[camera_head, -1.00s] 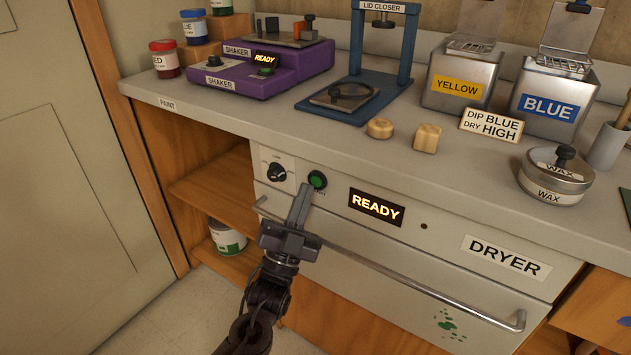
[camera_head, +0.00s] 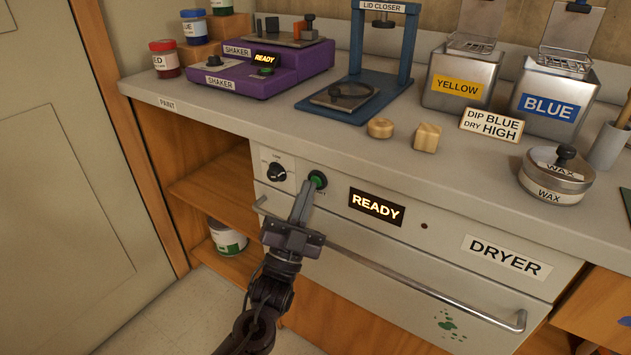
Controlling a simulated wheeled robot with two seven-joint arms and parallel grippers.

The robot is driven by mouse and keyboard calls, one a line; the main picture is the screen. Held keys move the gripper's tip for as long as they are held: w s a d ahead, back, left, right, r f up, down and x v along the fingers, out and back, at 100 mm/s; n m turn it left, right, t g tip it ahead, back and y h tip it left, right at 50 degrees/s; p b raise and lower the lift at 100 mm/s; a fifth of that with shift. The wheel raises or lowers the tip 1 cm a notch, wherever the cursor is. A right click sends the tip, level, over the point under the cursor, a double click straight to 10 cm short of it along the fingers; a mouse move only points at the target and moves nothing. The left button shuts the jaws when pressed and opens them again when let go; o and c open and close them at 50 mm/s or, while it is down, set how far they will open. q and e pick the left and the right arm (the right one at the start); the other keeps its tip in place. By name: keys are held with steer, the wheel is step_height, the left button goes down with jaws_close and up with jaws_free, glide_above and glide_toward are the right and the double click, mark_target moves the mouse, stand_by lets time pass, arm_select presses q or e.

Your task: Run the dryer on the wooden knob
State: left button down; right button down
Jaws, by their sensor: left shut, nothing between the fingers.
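The dryer (camera_head: 400,260) is a pale drawer front under the counter, with a long bar handle and a lit display (camera_head: 376,207) reading READY. A green button (camera_head: 318,179) and a black dial (camera_head: 277,172) sit at its upper left. My left gripper (camera_head: 305,188) is shut and empty, its fingertips at the lower left edge of the green button; I cannot tell whether they touch it. Two small wooden pieces stand on the counter: a round one (camera_head: 380,128) and a blockier one (camera_head: 427,138). A sign (camera_head: 491,124) reads DIP BLUE, DRY HIGH. My right gripper is out of view.
On the counter are the purple shaker (camera_head: 240,75), the blue lid closer (camera_head: 345,112), the yellow tank (camera_head: 455,88), the blue tank (camera_head: 548,105) and the wax tin (camera_head: 556,176). The dryer handle (camera_head: 420,280) runs just beside my left gripper.

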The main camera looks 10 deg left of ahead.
arm_select(q)
steer(key=shift+w+d, duration=0.15)
steer(key=shift+w, duration=0.3)
stand_by(0.5)
steer(key=shift+s, duration=0.15)
steer(key=shift+s+a+p, duration=0.3)
steer(key=shift+s+p, duration=0.05)
steer(key=shift+s, duration=0.35)
steer(key=s, duration=0.1)
steer(key=s+a+p, duration=0.1)
steer(key=s, duration=0.1)
steer(key=s+p, duration=0.1)
steer(key=shift+s+a, duration=0.35)
stand_by(0.8)
